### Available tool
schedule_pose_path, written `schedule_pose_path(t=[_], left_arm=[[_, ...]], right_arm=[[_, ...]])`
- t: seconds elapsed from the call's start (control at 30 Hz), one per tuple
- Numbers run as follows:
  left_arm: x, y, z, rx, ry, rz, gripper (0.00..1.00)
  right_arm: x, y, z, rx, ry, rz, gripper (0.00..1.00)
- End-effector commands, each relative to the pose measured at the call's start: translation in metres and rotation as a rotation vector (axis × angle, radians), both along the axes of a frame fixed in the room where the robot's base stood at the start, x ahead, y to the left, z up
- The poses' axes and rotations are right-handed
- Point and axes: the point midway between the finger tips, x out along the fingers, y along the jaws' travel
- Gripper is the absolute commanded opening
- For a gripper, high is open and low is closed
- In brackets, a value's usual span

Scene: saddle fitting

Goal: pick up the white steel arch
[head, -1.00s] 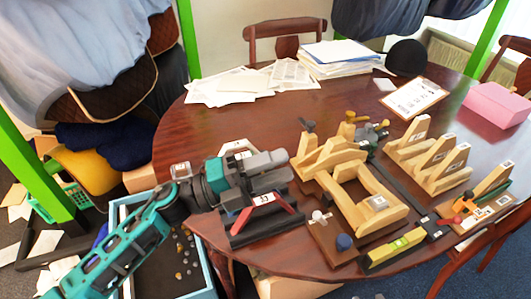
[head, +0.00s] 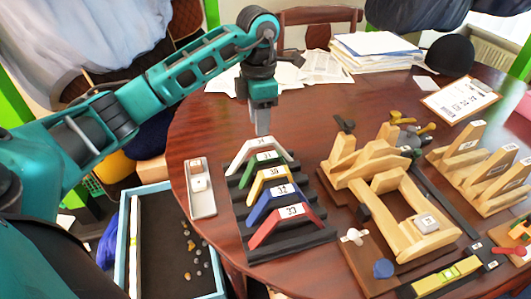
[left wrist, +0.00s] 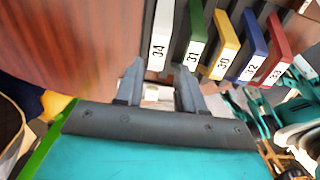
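The white steel arch (head: 258,150), labelled 34, stands at the far end of a black slatted rack (head: 300,250) on the table. Green, yellow, blue and red arches (head: 288,229) stand in a row nearer to me. My left gripper (head: 262,130) points down just above the white arch's top in the head view. In the left wrist view its two fingers (left wrist: 159,76) are apart, with the white arch (left wrist: 160,30) ahead between them and the green arch (left wrist: 196,38) just right. Nothing is held. I do not see my right gripper.
A wooden saddle frame (head: 411,196) stands close on the right. Papers (head: 325,66) lie behind. A blue-edged box (head: 130,215) with pebbles is below the table's left edge.

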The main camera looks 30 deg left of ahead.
Motion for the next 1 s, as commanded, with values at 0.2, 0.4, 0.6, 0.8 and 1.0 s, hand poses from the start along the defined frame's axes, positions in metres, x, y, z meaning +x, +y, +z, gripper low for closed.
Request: schedule_pose_path(t=[0.2,0.4,0.6,0.8,1.0], left_arm=[[0.000,-0.001,-0.037,-0.004,0.002,0.000,0.38],[0.002,-0.002,-0.051,-0.005,0.000,0.000,0.38],[0.008,-0.004,-0.082,-0.006,0.002,0.000,0.38],[0.008,-0.003,-0.096,-0.005,-0.001,0.000,0.38],[0.008,-0.003,-0.096,-0.004,-0.002,0.000,0.38]], right_arm=[[0.000,0.001,-0.001,0.001,-0.002,0.003,0.43],[0.002,0.002,0.001,0.004,-0.007,0.005,0.43],[0.001,0.003,-0.002,0.005,-0.004,0.006,0.43],[0.001,0.003,-0.003,0.006,0.000,0.007,0.43],[0.001,0.004,-0.003,0.006,0.000,0.007,0.43]])
